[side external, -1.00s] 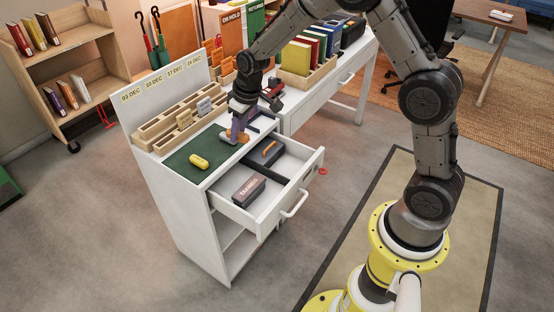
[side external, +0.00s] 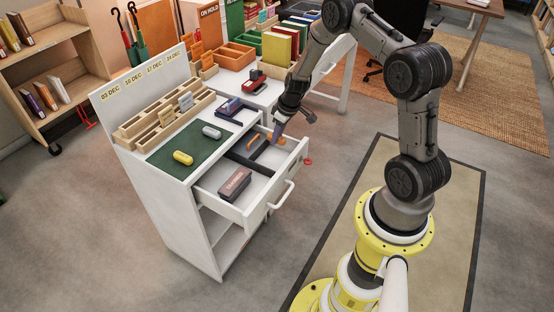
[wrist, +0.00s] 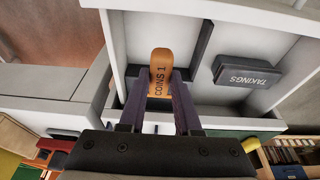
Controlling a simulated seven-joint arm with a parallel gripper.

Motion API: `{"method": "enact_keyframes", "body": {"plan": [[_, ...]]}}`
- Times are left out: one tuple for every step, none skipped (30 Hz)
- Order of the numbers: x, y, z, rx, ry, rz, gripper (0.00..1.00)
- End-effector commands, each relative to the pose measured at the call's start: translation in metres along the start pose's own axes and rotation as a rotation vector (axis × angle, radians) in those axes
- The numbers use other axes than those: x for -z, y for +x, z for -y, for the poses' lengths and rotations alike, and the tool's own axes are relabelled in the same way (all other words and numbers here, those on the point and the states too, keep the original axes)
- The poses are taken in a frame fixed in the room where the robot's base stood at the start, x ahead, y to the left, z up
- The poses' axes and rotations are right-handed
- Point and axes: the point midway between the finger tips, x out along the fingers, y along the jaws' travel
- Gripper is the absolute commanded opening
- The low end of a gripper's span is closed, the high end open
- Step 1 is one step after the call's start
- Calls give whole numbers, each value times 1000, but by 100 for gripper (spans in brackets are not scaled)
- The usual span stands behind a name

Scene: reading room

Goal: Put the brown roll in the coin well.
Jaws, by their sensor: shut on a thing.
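The brown roll (wrist: 160,62), an orange-brown cylinder lettered "COINS 1", is between the two fingers of my gripper (wrist: 161,88) in the wrist view. My gripper is shut on it. In the side external view my gripper (side external: 277,140) is at the far part of the open drawer (side external: 237,208), beyond the black divider (side external: 245,164). The roll is over or within that compartment, which I take to be the coin well. I cannot tell whether it touches the floor. A dark block with an orange top (side external: 253,141) shows beside my gripper there.
A dark "TAKINGS" box (side external: 235,183) lies in the near compartment. A yellow roll (side external: 183,157) and a grey roll (side external: 212,132) lie on the green mat (side external: 180,140). A wooden card rack (side external: 165,120) stands behind. The drawer walls surround the compartment.

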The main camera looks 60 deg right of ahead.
Motion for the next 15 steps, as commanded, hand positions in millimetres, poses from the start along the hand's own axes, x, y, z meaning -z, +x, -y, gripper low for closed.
{"method": "enact_keyframes", "body": {"plan": [[-5, 11, 0, 1, 2, 5, 0], [-6, 16, 0, 1, 2, 5, 0], [-8, 23, 0, 2, 2, 4, 0], [-9, 28, 1, 2, 1, 4, 0], [-10, 33, 0, 1, 1, 3, 0], [-11, 38, 0, 0, 1, 3, 0], [-12, 41, 0, 0, 1, 3, 0], [-12, 44, 0, 0, 0, 2, 0], [-13, 46, 0, 0, 0, 1, 0], [-14, 48, 0, 0, 0, 2, 0], [-14, 50, 0, 1, 0, 2, 0], [-16, 55, 1, 1, 0, 3, 0], [-17, 59, 1, 1, 0, 3, 0], [-19, 63, 1, 0, 0, 4, 0], [-20, 69, 1, 0, 0, 3, 0]]}}
